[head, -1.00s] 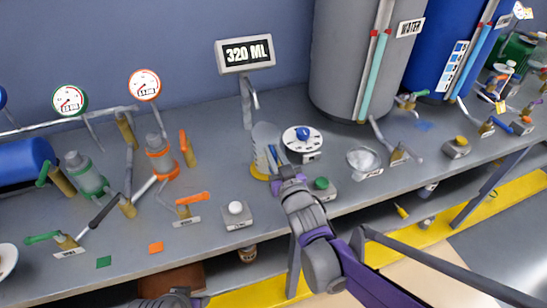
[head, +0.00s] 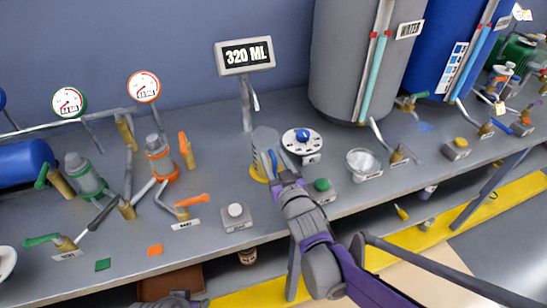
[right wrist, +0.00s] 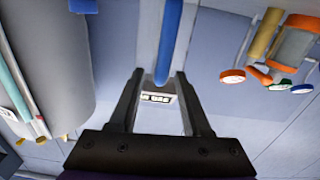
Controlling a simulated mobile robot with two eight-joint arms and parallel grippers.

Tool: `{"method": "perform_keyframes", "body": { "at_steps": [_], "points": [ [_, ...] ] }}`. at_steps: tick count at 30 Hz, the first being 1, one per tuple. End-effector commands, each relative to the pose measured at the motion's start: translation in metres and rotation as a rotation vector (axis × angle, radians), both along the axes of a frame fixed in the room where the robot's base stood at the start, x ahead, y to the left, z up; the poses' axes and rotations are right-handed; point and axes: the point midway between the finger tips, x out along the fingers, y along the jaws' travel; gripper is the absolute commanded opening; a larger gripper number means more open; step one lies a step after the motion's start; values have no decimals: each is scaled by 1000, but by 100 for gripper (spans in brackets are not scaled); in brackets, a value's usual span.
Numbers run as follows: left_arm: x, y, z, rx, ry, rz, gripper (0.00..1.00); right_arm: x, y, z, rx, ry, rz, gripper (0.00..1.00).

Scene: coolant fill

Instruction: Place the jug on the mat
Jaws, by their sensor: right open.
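The jug (head: 264,143) is a clear grey cylinder standing upright on the counter under the 320 ML display. Its blue handle (head: 273,161) faces my right gripper and also shows as a blue bar in the right wrist view (right wrist: 168,45). A yellow round piece (head: 258,175) shows at the jug's foot; I cannot tell whether it is the mat. My right gripper (head: 279,171) is open, at the handle. In the right wrist view its two fingers (right wrist: 160,82) stand either side of the bar, with gaps. The left gripper's fingers are not visible.
A white dial with a blue knob (head: 302,138) is close right of the jug. A green button (head: 322,185), a white button box (head: 236,214) and a clear bowl (head: 363,161) are nearby. The display (head: 246,56) stands behind. Valves and gauges fill the left.

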Motion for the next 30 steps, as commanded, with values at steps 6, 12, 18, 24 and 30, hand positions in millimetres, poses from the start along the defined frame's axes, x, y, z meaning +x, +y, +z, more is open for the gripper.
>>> {"method": "perform_keyframes", "body": {
  "at_steps": [6,12,18,24,30],
  "points": [
    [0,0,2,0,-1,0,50,-41,-13,0,-1,0,-1,48],
    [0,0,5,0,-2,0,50,-81,-26,0,-1,0,-1,48],
    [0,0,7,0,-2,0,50,-105,-33,0,-1,0,0,48],
    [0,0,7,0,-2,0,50,-111,-35,0,0,0,0,48],
    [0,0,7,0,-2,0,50,-116,-60,-17,-26,113,-71,48]
  ]
}}
